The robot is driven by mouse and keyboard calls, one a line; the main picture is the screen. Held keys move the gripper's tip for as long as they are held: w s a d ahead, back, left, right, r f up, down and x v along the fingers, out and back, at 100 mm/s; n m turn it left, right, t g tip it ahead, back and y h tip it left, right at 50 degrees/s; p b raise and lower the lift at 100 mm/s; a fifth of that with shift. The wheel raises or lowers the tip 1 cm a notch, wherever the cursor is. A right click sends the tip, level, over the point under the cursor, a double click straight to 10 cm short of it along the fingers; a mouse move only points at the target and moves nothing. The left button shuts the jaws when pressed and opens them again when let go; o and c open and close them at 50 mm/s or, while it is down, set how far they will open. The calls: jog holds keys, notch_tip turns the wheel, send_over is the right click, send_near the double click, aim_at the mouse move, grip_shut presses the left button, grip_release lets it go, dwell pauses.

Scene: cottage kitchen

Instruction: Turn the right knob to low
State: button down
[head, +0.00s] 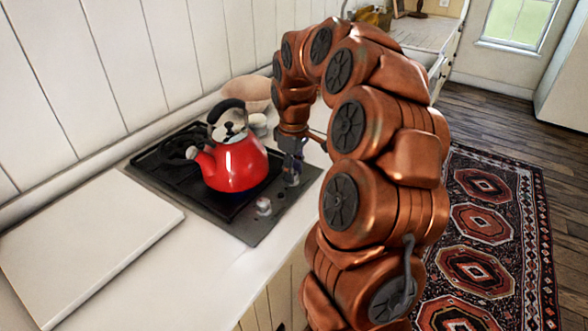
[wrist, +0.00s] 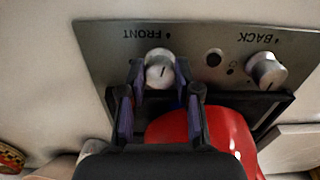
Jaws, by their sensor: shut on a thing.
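The right knob (wrist: 159,56) is pale and round, beside the FRONT label, which reads upside down in the wrist view. My gripper (wrist: 160,75) has one purple-padded finger on each side of this knob and is shut on it. In the head view, my gripper (head: 293,170) points down at the far end of the control strip and hides most of this knob. The other knob (wrist: 267,71), by the BACK label, stands free; it also shows in the head view (head: 264,206). The right knob's exact setting cannot be told.
A red kettle (head: 232,163) sits on the black hob (head: 165,165), close beside my gripper; it shows in the wrist view (wrist: 225,130). A faint blue glow shows beneath it. A white board (head: 90,240) lies left on the counter. Bowls stand behind the hob.

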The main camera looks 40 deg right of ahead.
jog(key=c, duration=0.8)
grip_release()
jog(key=shift+r, duration=0.1)
notch_tip(320, 180, up, 12)
dwell(0.4)
jog(key=s+a+f+p, duration=0.1)
jog(key=s+a, duration=0.4)
jog(key=a, duration=0.3)
jog(key=s+a+p, duration=0.1)
jog(key=s+a, duration=0.4)
jog(key=a, duration=0.2)
jog(key=s+a+f+m+g, duration=0.1)
jog(key=s+a+f+m, duration=0.1)
jog(key=s, duration=0.7)
jog(key=s+a+f+m+p, duration=0.1)
jog(key=s+a+f+m, duration=0.1)
jog(key=s+a+f, duration=0.3)
jog(key=s, duration=0.4)
jog(key=shift+a+f+g, duration=0.15)
jog(key=shift+f+g, duration=0.15)
jog(key=shift+g, duration=0.1)
